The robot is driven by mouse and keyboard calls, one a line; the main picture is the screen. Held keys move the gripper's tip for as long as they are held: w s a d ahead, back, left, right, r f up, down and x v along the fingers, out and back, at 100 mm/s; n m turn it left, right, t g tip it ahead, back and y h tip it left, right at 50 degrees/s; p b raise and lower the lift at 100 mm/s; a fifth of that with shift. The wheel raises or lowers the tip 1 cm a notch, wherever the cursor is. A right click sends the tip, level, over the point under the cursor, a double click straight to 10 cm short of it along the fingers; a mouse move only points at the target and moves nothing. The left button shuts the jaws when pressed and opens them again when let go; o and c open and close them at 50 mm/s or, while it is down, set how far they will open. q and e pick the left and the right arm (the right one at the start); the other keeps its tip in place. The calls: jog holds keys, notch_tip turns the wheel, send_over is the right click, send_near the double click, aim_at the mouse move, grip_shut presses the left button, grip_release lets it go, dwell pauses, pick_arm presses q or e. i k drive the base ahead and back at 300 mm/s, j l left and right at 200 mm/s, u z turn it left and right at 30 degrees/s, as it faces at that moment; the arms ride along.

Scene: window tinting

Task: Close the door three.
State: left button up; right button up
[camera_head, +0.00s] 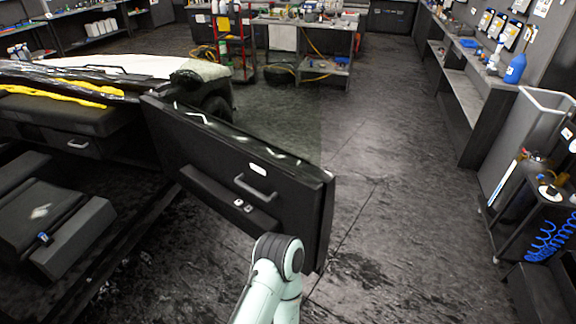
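A black car door (210,150) stands swung open from the car body (85,120) at the left. Its inner side faces me, with a grey pull handle (256,187) and small switches (243,205) below it. A faint pane of glass seems to rise above the door's top edge. A pale green arm of mine rises from the bottom edge and ends in view at a dark joint, in front of the door's lower right part. I cannot tell whether it touches the door. Neither gripper shows.
A dark seat (50,215) shows inside the car at the lower left. Dark floor (385,190) is clear to the right of the door. A red rack (233,45) stands behind the car.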

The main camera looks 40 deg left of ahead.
aim_at(218, 162)
jog(key=i+l, duration=0.1)
jog(key=i, duration=0.7)
jog(key=i+l, duration=0.1)
jog(key=i, duration=0.7)
jog(key=i+u, duration=0.3)
jog(key=u, duration=0.15)
jog(key=i+u, duration=0.45)
jog(key=i+l+u, duration=0.15)
jog(key=u, duration=0.35)
jog(key=i+u, duration=0.15)
jog(key=u, duration=0.25)
jog(key=i+u, duration=0.15)
jog(key=u, duration=0.25)
jog(key=i+l+u, duration=0.15)
jog(key=u, duration=0.2)
jog(key=i+l+u, duration=0.15)
jog(key=u, duration=0.25)
jog(key=i+l+u, duration=0.15)
jog(key=u, duration=0.2)
jog(key=i+l+u, duration=0.2)
jog(key=u, duration=0.15)
jog(key=i+l+u, duration=0.15)
jog(key=l+u, duration=0.15)
